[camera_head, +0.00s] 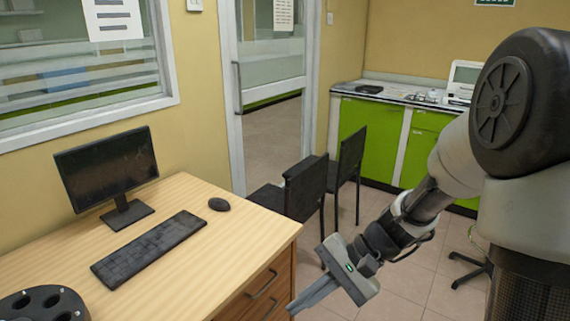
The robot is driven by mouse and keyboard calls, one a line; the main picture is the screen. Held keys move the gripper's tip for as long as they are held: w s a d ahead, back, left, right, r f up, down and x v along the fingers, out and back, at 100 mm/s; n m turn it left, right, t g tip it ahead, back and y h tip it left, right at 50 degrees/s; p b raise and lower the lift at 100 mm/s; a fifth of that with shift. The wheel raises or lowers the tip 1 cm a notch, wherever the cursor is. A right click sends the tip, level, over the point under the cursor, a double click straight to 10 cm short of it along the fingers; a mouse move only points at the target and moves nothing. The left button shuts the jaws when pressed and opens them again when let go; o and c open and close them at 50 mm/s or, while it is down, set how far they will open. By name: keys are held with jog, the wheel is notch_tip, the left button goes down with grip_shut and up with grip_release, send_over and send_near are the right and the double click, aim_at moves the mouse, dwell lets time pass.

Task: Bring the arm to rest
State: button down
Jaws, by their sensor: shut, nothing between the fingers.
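My arm comes in from the right side of the head view and reaches down and to the left. My gripper (312,297) is at its end, near the bottom middle, with its fingers pointing down and left. The fingers lie together and hold nothing. The gripper hangs in front of the wooden desk's right end (262,293), with floor tiles visible around it. I cannot tell the exact gap between the fingers and the desk.
On the desk are a monitor (107,170), a keyboard (148,247), a mouse (219,204) and a black round holder with holes (42,304). Black chairs (305,188) stand behind the desk. Green cabinets (367,124) line the back wall. Some tiled floor (400,290) is clear.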

jog(key=s+d+r+n+t+h, duration=0.4)
jog(key=s+d+r+h, duration=0.1)
jog(key=r, duration=0.3)
jog(key=s+d+r+n+t+h, duration=0.3)
jog(key=s+d+r+h, duration=0.1)
jog(key=d+r, duration=0.25)
notch_tip(320, 180, up, 23)
jog(key=p, duration=2.2)
jog(key=shift+s+a, duration=0.2)
jog(key=shift+a, duration=0.2)
